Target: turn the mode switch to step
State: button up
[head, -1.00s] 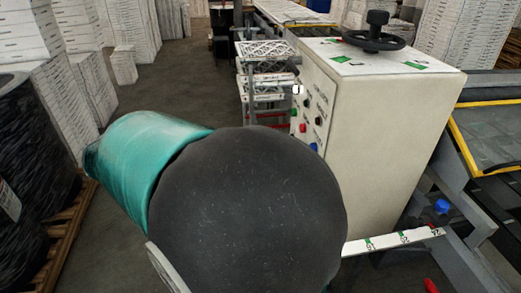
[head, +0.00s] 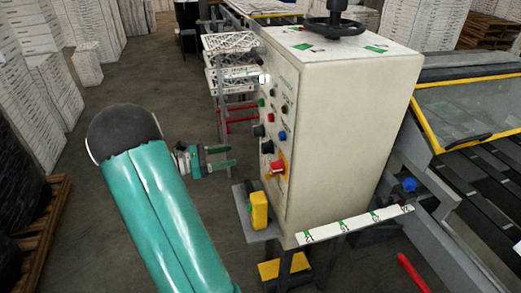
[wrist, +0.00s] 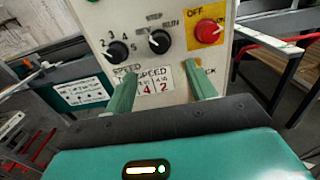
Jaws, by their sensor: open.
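The mode switch (wrist: 159,41) is a black round knob on the cream panel, marked STEP above and RUN to its upper right. A white mark shows on the knob's upper left; its exact setting is hard to read. In the head view the switch (head: 267,147) is a small dark knob on the cabinet's left face. My gripper (head: 231,158) is open and empty, to the left of the panel, with its fingers toward it. In the wrist view my gripper's fingers (wrist: 161,85) stand apart below the knob, with no contact visible.
A black numbered speed knob (wrist: 117,52) is left of the switch, and a red OFF knob (wrist: 208,32) on yellow is to its right. A yellow box (head: 259,210) stands out below the panel. Wire racks (head: 230,75) stand behind.

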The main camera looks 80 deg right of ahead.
aim_at(267, 148)
jog(key=x, duration=1.1)
jog(key=shift+s+d, duration=0.25)
jog(key=shift+s, duration=0.05)
jog(key=shift+c, duration=0.3)
jog(key=c, duration=0.9)
